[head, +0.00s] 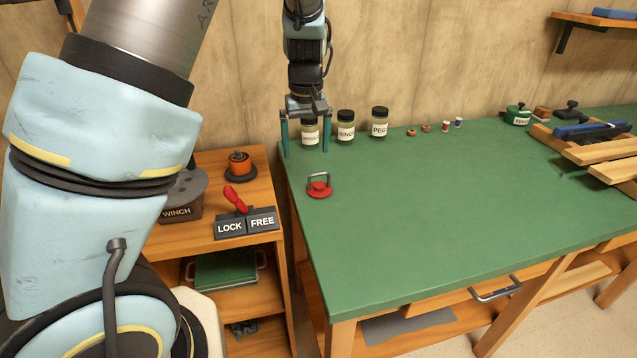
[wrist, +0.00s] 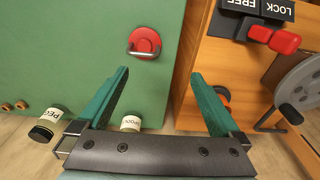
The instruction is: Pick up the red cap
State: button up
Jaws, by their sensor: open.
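The red cap (head: 319,187) is a round red disc with a grey wire handle. It sits on the green tabletop near its left edge. In the wrist view the red cap (wrist: 145,43) lies beyond my fingertips, a little left of centre. My gripper (head: 306,152) hangs above the back left of the table, behind the cap and apart from it. Its green fingers point down, spread wide and empty. In the wrist view my gripper (wrist: 160,80) shows both fingers apart, with the table edge between them.
Labelled jars (head: 346,126) stand along the table's back edge, one partly behind my gripper. The lower wooden stand (head: 235,190) to the left holds a winch and a red lever at a LOCK/FREE plate (head: 246,223). Wooden slats (head: 600,155) lie right. The middle tabletop is clear.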

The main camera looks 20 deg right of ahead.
aim_at(319, 174)
jog(key=d+f, duration=0.2)
jog(key=f, duration=0.1)
jog(key=d+f, duration=0.1)
jog(key=f, duration=0.1)
jog(key=shift+w+f+p, duration=0.1)
jog(key=shift+p, duration=0.3)
jog(key=shift+w+d+f+p, duration=0.1)
jog(key=shift+f+p, duration=0.8)
jog(key=shift+f, duration=1.8)
jog(key=c, duration=1.3)
jog(key=shift+o, duration=0.2)
jog(key=shift+r, duration=0.1)
